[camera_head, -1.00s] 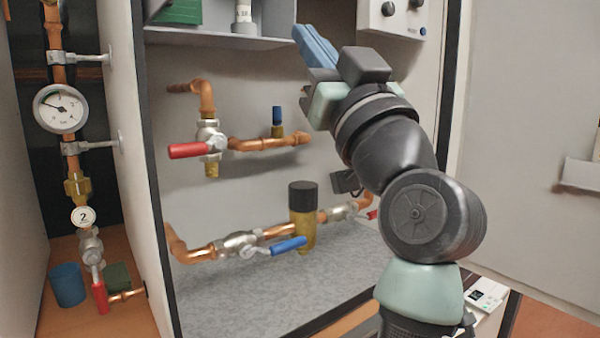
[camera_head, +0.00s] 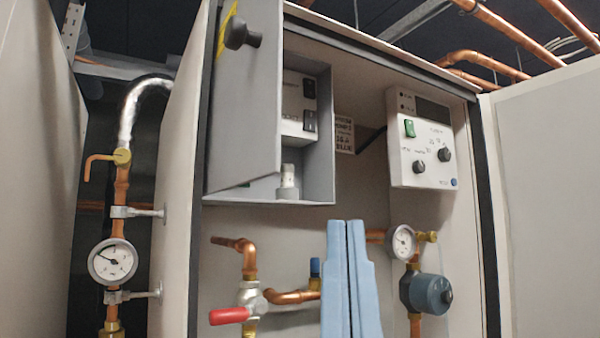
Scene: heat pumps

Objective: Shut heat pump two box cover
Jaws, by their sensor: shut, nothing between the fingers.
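The box cover (camera_head: 240,110) is a grey panel with a black knob (camera_head: 242,36) and a yellow strip at its upper left edge. It stands open, swung out at the left of the grey box (camera_head: 319,150) in the upper part of the heat pump cabinet. Dark switches (camera_head: 309,105) and a small pale cylindrical part (camera_head: 288,182) show inside the box. My gripper (camera_head: 346,224) shows as two light blue fingers pointing up, shut and empty. It appears below and right of the box, apart from the cover. The rest of my arm is out of view.
A white control panel (camera_head: 432,140) with knobs is at the right inside the cabinet. A gauge (camera_head: 402,242), copper pipes and a red-handled valve (camera_head: 230,316) lie below. The open cabinet door (camera_head: 550,200) stands at the right. Another gauge (camera_head: 112,262) is at the left.

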